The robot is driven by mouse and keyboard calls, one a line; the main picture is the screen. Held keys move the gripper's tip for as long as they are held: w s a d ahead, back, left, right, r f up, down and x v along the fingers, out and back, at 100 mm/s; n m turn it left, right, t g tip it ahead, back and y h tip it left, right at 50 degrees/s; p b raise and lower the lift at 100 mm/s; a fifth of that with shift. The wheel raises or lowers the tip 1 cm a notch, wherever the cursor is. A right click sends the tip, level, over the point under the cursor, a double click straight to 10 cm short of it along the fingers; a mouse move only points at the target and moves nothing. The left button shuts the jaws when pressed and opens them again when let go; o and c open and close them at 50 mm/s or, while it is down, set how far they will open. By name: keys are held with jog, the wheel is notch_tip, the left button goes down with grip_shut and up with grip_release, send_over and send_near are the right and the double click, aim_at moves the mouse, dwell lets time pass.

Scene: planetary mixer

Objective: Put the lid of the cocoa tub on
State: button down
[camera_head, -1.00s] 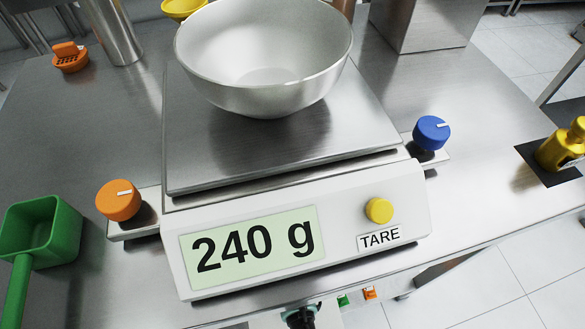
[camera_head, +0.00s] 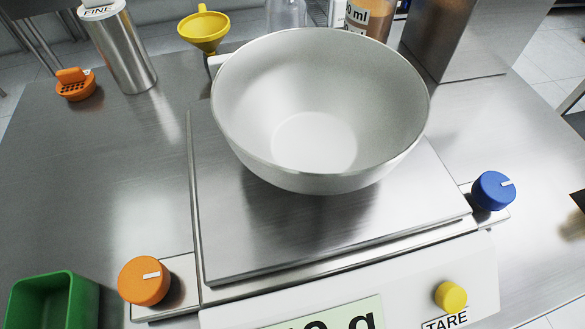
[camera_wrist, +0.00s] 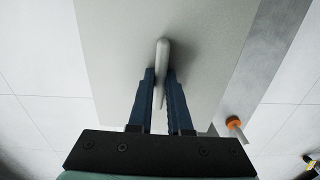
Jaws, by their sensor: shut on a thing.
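My gripper (camera_wrist: 161,78) shows in the wrist view, its two blue fingers shut on a pale grey, round-ended bar or handle (camera_wrist: 162,48). The bar stands in front of a large flat grey panel (camera_wrist: 110,45). I cannot tell whether it is part of that panel. My gripper is not seen in the head view. I can make out neither the cocoa tub nor its lid in either view.
Table at left is mostly clear.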

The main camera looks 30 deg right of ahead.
jog(key=shift+r, duration=0.15)
notch_tip(320, 180, down, 5)
jog(key=b, duration=0.3)
jog(key=shift+w, duration=0.1)
jog(key=shift+p, duration=0.4)
dwell(1.6)
jog(key=shift+f+b, duration=0.85)
jog(key=shift+f, duration=0.3)
jog(key=shift+r+p, duration=0.1)
jog(key=shift+p, duration=0.3)
dwell(1.4)
dwell(0.6)
jog(key=c, duration=0.8)
grip_release()
jog(key=shift+o, duration=0.2)
